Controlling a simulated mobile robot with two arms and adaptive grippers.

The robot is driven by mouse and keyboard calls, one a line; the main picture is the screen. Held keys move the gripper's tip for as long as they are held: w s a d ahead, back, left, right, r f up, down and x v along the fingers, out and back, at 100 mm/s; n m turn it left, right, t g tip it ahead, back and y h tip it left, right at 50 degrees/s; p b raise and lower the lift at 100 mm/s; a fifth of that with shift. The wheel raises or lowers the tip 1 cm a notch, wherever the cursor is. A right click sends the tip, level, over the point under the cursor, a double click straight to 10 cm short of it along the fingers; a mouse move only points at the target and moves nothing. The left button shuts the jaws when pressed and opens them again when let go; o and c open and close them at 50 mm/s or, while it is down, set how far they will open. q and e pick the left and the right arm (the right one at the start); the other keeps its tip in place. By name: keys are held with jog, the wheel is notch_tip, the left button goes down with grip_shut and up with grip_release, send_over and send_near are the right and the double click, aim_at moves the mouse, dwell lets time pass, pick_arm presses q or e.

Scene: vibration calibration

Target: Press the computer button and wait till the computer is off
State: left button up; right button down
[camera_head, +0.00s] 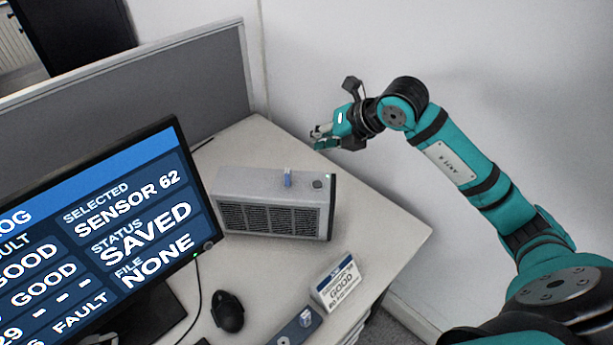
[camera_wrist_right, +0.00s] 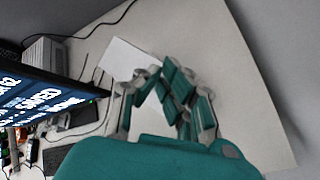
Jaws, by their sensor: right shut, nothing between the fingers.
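The computer (camera_head: 270,205) is a light grey box with a dark vented front, standing on the desk to the right of the monitor. A small dark round button (camera_head: 318,184) and a green light show at the right end of its top. My right gripper (camera_head: 321,138) is shut and empty, beyond the computer and apart from the button. In the wrist view, the teal fingers (camera_wrist_right: 168,90) show with nothing held. The monitor (camera_head: 120,225) is lit and reads "SENSOR 62", "SAVED" and "NONE". My left gripper is not in view.
A grey partition (camera_head: 180,80) stands behind. The desk's right corner is clear.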

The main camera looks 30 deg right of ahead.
jog(key=b, duration=0.6)
send_over(320, 182)
notch_tip(320, 182, down, 8)
jog(key=shift+f, duration=0.1)
jog(key=shift+w+f, duration=0.1)
jog(key=shift+f, duration=0.2)
pick_arm(q)
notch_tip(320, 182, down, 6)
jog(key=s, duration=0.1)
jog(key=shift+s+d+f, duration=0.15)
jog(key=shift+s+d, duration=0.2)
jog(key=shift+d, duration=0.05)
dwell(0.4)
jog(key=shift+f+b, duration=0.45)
jog(key=shift+b, duration=0.15)
pick_arm(e)
jog(key=shift+f, duration=0.4)
